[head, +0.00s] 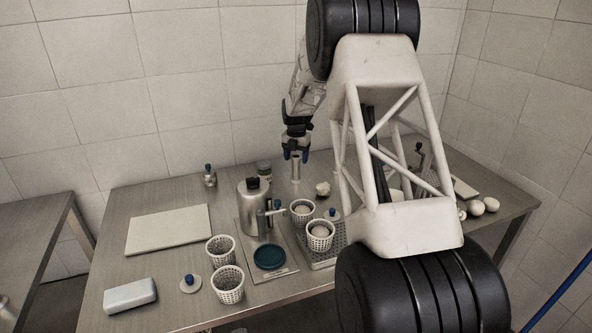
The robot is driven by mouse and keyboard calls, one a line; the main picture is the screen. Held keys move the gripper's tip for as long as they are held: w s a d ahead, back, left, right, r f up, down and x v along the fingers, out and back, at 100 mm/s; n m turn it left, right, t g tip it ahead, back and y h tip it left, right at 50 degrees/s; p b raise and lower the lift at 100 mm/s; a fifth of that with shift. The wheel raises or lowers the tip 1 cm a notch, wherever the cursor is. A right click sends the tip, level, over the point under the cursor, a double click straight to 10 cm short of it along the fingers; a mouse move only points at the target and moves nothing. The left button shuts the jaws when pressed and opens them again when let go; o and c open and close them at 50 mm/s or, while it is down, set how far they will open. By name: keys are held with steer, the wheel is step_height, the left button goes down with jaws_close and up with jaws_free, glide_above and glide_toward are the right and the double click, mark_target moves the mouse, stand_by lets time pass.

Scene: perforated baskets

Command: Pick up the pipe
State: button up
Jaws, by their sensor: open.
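The pipe looks to be the short grey metal tube (295,171) standing upright on the table toward the back, behind the baskets. The jaws are open and hold nothing. Whether the fingertips touch the tube is too small to tell. The base of the tube is visible on the table.
Perforated white baskets (229,286) stand at the front and middle. A metal canister (254,207) and a lidded jar (264,168) are left of the pipe. A pale board (168,229) lies at left. My arm hides part of the right side.

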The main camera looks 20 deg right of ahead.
mark_target(296, 165)
steer(key=shift+a+f, duration=0.1)
steer(key=shift+f, duration=1.9)
steer(key=c, duration=0.9)
steer(key=shift+r, duration=0.1)
steer(key=shift+r, duration=4.95)
